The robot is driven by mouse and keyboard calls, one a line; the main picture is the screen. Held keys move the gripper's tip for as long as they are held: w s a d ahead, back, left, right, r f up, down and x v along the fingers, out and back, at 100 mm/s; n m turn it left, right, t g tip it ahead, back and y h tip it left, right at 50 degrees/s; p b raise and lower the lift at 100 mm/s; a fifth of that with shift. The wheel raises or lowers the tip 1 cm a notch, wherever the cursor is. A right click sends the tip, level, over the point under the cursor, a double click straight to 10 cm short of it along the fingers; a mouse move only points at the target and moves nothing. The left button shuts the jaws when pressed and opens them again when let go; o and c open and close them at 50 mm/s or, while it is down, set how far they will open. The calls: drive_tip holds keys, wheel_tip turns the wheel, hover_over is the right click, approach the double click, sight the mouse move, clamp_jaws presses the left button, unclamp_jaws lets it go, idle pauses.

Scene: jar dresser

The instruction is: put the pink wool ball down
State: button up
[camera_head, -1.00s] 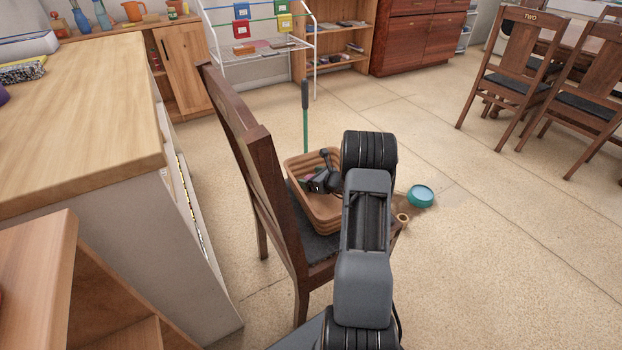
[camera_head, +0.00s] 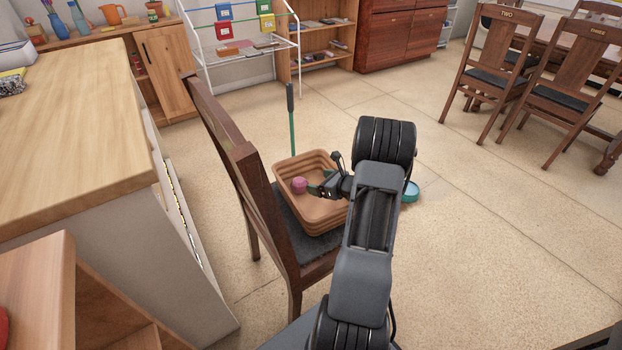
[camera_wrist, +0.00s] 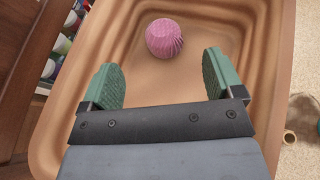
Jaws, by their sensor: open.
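The pink wool ball (camera_wrist: 164,38) lies inside the tan basket (camera_wrist: 262,75), near its far end in the wrist view. In the head view the ball (camera_head: 299,185) shows by the left inner wall of the basket (camera_head: 325,213). The basket stands on the seat of a dark wooden chair (camera_head: 246,165). My gripper (camera_wrist: 162,78) is open, with its green fingers apart and nothing between them. The ball is beyond the fingertips and clear of them. In the head view my gripper (camera_head: 316,188) is at the basket, just right of the ball.
A wooden-topped counter (camera_head: 75,120) stands left of the chair. A green stick with a dark handle (camera_head: 291,120) rises behind the basket. A teal bowl (camera_head: 411,192) is on the floor to the right, partly hidden by my arm. Open floor lies to the right.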

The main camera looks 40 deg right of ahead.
drive_tip(key=shift+s+d+r, duration=0.2)
drive_tip(key=shift+s+r, duration=0.1)
drive_tip(key=shift+s, duration=0.35)
